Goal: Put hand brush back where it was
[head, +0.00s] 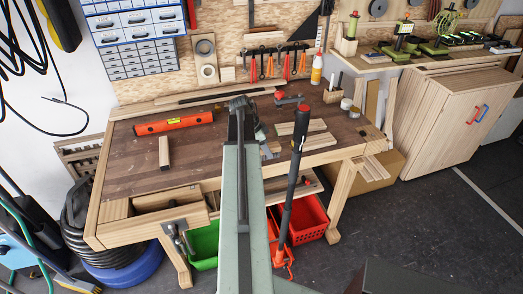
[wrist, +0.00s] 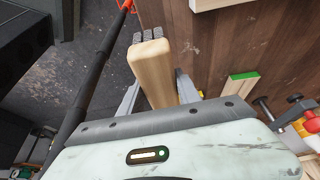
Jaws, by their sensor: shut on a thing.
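The hand brush (wrist: 152,75) shows in the wrist view as a pale wooden body with dark grey bristle tufts at its far end. My gripper (wrist: 157,92) has a finger on each side of the wooden body and is shut on it. The brush is over or near the front edge of the workbench top (head: 225,165); its exact height above the bench cannot be told. In the head view my arm reaches out over the bench and hides most of my gripper and the brush.
A tall black pole with red parts (head: 297,160) stands at the bench front, close to my arm. An orange level (head: 173,123), a wooden block (head: 163,152), wooden boards (head: 301,127) and a red-handled clamp (head: 290,102) lie on the bench. The front left top is mostly clear.

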